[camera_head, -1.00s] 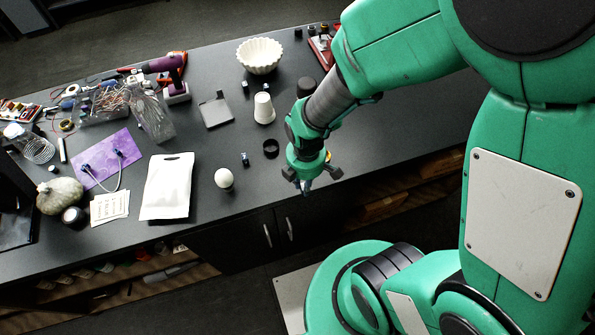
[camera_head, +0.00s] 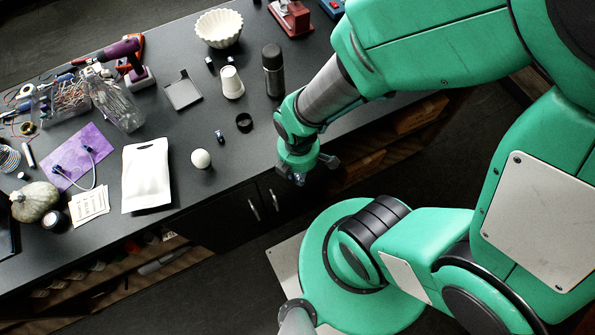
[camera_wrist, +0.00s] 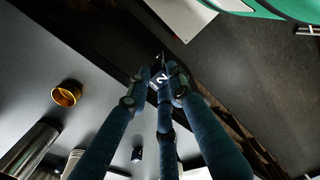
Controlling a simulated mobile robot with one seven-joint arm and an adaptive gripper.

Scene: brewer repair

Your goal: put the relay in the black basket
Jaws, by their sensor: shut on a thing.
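My gripper (camera_head: 300,177) hangs at the table's front edge, fingers pointing down. In the wrist view my three blue fingers (camera_wrist: 160,88) close together on a small dark block with a white "2"-like mark, which looks like the relay (camera_wrist: 158,80). In the head view the held block cannot be made out. I cannot identify a black basket for certain. A small dark ring-shaped cup (camera_head: 244,122) stands on the table, up and left of my gripper; in the wrist view its rim looks golden (camera_wrist: 66,93).
On the dark table (camera_head: 185,135) stand a black bottle (camera_head: 273,70), a white cup (camera_head: 231,83), a white ball (camera_head: 201,159), a white pouch (camera_head: 147,175) and a fluted white bowl (camera_head: 219,28). Tools and jars crowd the left. Open shelves lie below the front edge.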

